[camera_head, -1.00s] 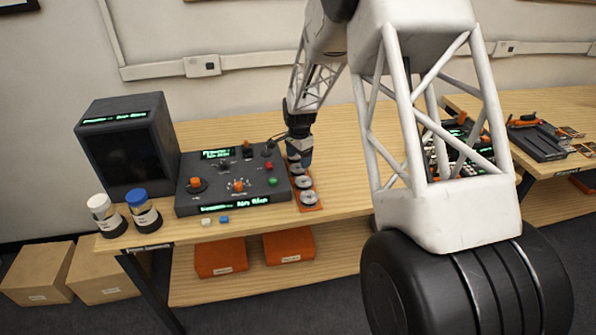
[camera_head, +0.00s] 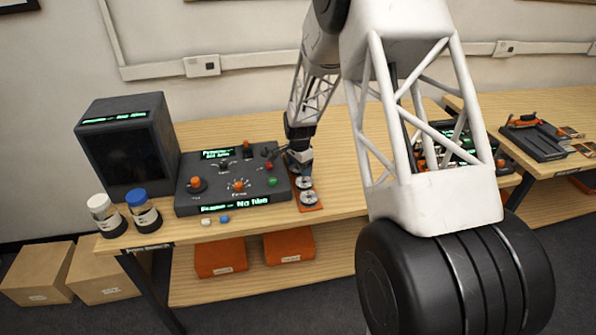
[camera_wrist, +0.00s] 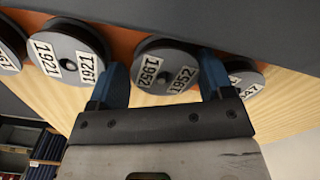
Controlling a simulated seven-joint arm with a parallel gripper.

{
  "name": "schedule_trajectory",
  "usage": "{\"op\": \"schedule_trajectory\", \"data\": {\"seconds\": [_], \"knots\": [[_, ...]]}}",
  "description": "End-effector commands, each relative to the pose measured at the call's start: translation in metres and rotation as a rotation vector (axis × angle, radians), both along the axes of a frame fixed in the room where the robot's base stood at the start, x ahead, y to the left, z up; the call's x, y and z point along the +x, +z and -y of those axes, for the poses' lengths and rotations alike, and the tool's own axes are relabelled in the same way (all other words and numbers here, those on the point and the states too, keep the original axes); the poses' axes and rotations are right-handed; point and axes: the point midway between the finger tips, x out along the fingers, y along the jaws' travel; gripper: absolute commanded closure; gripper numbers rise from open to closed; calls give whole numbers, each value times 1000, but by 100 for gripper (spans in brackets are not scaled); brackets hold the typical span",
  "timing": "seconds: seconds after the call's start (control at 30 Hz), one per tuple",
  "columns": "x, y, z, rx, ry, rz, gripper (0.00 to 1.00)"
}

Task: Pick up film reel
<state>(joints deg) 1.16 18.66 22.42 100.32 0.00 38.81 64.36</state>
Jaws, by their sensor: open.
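Several grey film reels stand in a row on an orange tray (camera_wrist: 125,38) in the wrist view. The reel labelled 1952 (camera_wrist: 163,85) lies between the two blue fingertips of my gripper (camera_wrist: 161,82), which are apart on either side of it. I cannot tell whether the fingers touch it. The reel labelled 1921 (camera_wrist: 68,50) is to its left, and another (camera_wrist: 243,80) is partly hidden at the right. In the head view my gripper (camera_head: 299,168) is over the row and hides some reels; two reels (camera_head: 307,197) show in front of it.
A dark control console (camera_head: 235,180) stands just left of the reels, with a monitor (camera_head: 128,145) and two capped jars (camera_head: 143,210) further left. Bare table (camera_head: 340,180) lies to the right. Orange boxes (camera_head: 220,255) sit on the lower shelf.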

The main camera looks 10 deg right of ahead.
Motion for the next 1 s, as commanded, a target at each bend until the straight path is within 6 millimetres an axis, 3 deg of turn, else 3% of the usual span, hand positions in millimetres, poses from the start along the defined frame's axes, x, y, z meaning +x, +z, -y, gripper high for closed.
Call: {"op": "schedule_trajectory", "data": {"seconds": [0.07,0.37,0.77,1.0], "knots": [[-1,-1,0,0,0,-2,29],[0,1,0,0,0,1,75],[1,6,0,-1,0,4,75],[2,26,0,0,0,5,75]]}}
